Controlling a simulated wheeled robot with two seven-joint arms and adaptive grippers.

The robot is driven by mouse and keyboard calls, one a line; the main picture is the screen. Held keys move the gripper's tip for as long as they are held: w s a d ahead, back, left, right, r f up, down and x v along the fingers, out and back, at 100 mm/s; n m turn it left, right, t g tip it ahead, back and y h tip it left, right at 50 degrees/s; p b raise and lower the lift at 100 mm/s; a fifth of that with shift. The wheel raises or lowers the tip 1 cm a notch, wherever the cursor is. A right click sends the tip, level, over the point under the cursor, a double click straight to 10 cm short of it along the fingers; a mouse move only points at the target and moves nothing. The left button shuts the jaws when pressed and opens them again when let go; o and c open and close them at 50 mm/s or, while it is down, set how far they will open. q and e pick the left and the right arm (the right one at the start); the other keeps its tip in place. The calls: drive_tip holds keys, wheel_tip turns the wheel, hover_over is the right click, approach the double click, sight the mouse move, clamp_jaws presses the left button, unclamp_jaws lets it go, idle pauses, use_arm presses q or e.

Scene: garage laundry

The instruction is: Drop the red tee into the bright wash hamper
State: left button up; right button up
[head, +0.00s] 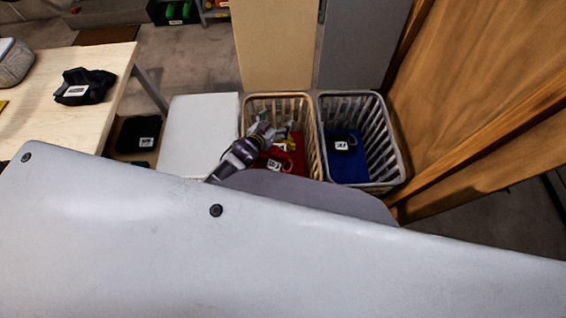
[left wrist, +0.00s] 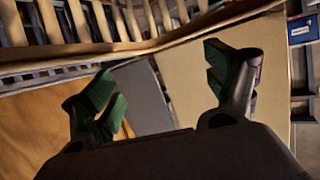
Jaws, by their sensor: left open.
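A tan slatted hamper (head: 314,140) stands in the middle of the head view. A red cloth (head: 296,160) with a white tag lies inside it, with something yellow and pale beside it. The cloth looks like the red tee, partly hidden. My left gripper (head: 266,136) is over the tan hamper's opening, close above the red cloth, pointing in. In the left wrist view its two green-padded fingers (left wrist: 168,86) are spread wide with nothing between them. Hamper slats (left wrist: 110,22) cross the top of that view. My right gripper is not in view.
A grey hamper (head: 383,150) holding blue and dark cloth (head: 346,158) stands right of the tan one. A white box top (head: 198,130) is at its left. A wooden table (head: 40,115) with a dark garment (head: 84,86) is farther left. A wooden panel (head: 480,90) bounds the right.

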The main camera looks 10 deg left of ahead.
use_arm(q)
drive_tip(key=v, duration=1.1)
drive_tip(key=shift+s, duration=0.35)
drive_tip(key=shift+a+r, duration=0.1)
idle(1.1)
